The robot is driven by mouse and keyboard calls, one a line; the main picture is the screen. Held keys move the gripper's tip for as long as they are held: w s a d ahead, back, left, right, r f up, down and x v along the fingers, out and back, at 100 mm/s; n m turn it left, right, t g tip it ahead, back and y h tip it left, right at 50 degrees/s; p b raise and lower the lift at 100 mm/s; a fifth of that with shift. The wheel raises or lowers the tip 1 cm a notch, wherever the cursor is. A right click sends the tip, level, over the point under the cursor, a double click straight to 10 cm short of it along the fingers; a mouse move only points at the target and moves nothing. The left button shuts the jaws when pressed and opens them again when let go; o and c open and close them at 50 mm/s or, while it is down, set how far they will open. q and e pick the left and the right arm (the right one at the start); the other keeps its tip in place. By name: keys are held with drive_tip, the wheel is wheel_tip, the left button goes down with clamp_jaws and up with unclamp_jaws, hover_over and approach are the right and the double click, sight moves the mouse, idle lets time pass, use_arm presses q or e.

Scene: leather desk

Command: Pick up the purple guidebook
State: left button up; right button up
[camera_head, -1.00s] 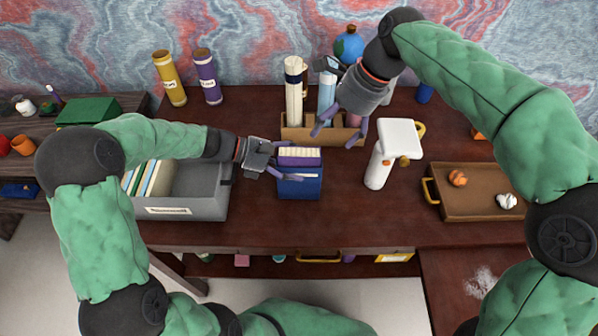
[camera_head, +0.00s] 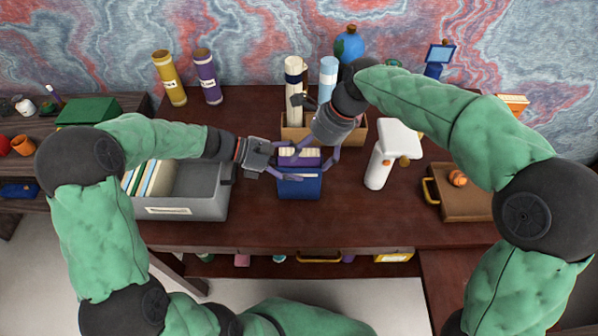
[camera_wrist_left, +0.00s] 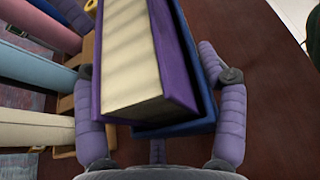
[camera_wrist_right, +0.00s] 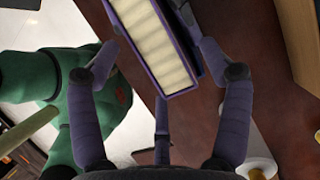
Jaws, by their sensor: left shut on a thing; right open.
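The purple guidebook (camera_head: 308,162) stands upright with its cream page edges up, directly behind a lower blue book-like block (camera_head: 299,188) on the desk. My left gripper (camera_head: 286,164) reaches in from the left. In the left wrist view, its fingers (camera_wrist_left: 155,80) lie on either side of the guidebook (camera_wrist_left: 132,62) and the blue block (camera_wrist_left: 205,85) together, shut on the pair. My right gripper (camera_head: 307,157) is open just above the guidebook from behind. In the right wrist view, its fingers (camera_wrist_right: 155,50) flank the guidebook's top (camera_wrist_right: 150,45); I cannot tell whether they touch it.
A grey file box (camera_head: 190,205) stands to the left. A wooden holder with rolled tubes (camera_head: 293,132) is close behind. The desk front is clear.

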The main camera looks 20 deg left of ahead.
drive_tip(key=shift+c, duration=0.3)
clamp_jaws()
wheel_tip(320, 180, up, 28)
idle(0.5)
use_arm(q)
drive_tip(key=o, duration=1.3)
drive_tip(key=shift+c, duration=0.2)
drive_tip(key=shift+a, duration=0.1)
